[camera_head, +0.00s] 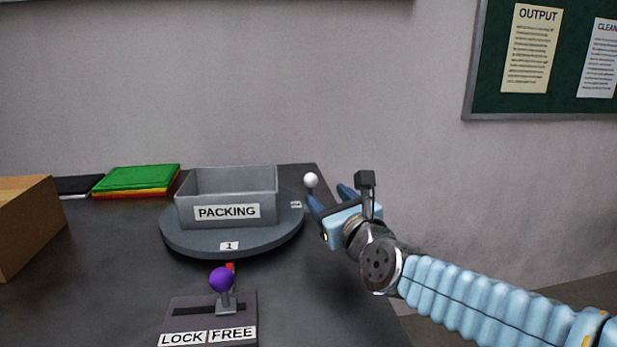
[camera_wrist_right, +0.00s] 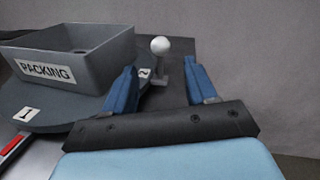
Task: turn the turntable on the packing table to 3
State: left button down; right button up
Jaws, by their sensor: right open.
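The round grey turntable (camera_head: 180,242) stands on the dark packing table and carries the grey bin labelled PACKING (camera_head: 262,190). Its label 1 (camera_head: 229,246) faces front, close to a red pointer mark (camera_head: 230,267). A second label (camera_wrist_right: 144,74), apparently 2, is at its right. A white ball knob on a post (camera_head: 311,180) rises at the turntable's right edge. My right gripper (camera_head: 328,194) is open just right of the knob. In the right wrist view the knob (camera_wrist_right: 160,46) appears between the open fingers (camera_wrist_right: 160,70), beyond their tips; contact cannot be told. My left gripper is out of view.
A purple-knobbed lever (camera_head: 221,280) stands in the slot of a LOCK/FREE plate (camera_head: 185,320), on the FREE side. A cardboard box (camera_head: 25,225) is at the left. Green, yellow and red flat items (camera_head: 140,178) lie behind. The wall is close behind the table.

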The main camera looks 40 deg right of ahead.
aim_at(313, 183)
jog(key=p+x, duration=0.1)
jog(key=x, duration=0.9)
grip_shut()
